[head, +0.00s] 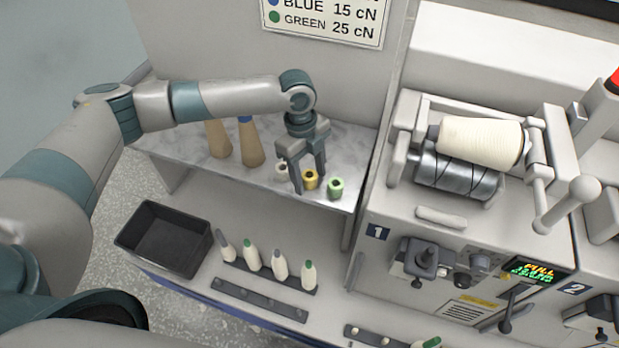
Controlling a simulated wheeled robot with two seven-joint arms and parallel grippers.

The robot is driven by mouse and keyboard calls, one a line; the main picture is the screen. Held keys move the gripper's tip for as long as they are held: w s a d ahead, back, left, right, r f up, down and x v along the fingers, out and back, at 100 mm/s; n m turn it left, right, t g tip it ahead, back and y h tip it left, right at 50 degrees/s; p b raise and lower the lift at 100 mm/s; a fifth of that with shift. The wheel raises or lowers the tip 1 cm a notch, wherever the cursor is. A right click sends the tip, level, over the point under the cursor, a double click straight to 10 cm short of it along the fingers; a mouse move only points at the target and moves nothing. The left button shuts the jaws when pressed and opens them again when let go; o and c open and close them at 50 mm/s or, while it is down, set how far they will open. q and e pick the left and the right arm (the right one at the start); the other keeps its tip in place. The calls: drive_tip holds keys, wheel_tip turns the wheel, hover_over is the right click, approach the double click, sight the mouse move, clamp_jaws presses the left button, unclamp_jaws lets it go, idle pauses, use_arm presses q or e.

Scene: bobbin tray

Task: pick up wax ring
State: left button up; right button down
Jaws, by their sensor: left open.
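Three small ring-like pieces with holes in their tops stand in a row on the marble shelf (345,201): a whitish one (281,169), a yellow one (310,180) and a green one (335,189). I take these to be the wax rings. My left gripper (309,181) points down over the row, open, with its fingers at the yellow ring. One finger passes in front of the gap between the whitish and yellow rings. I cannot tell whether the fingers touch the yellow ring. The green ring stands clear to the right. My right gripper is not in view.
Two tan cones (250,146) stand left on the shelf. A winding machine (400,232) with a cream yarn package (480,141) rises close on the right. Below are a black bin (150,251) and a rack of several bobbins (279,265). A sign (325,18) hangs behind.

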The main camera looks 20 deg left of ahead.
use_arm(q)
drive_tip(key=c, duration=1.1)
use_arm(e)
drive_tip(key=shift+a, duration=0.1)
use_arm(q)
drive_tip(key=shift+r, duration=0.1)
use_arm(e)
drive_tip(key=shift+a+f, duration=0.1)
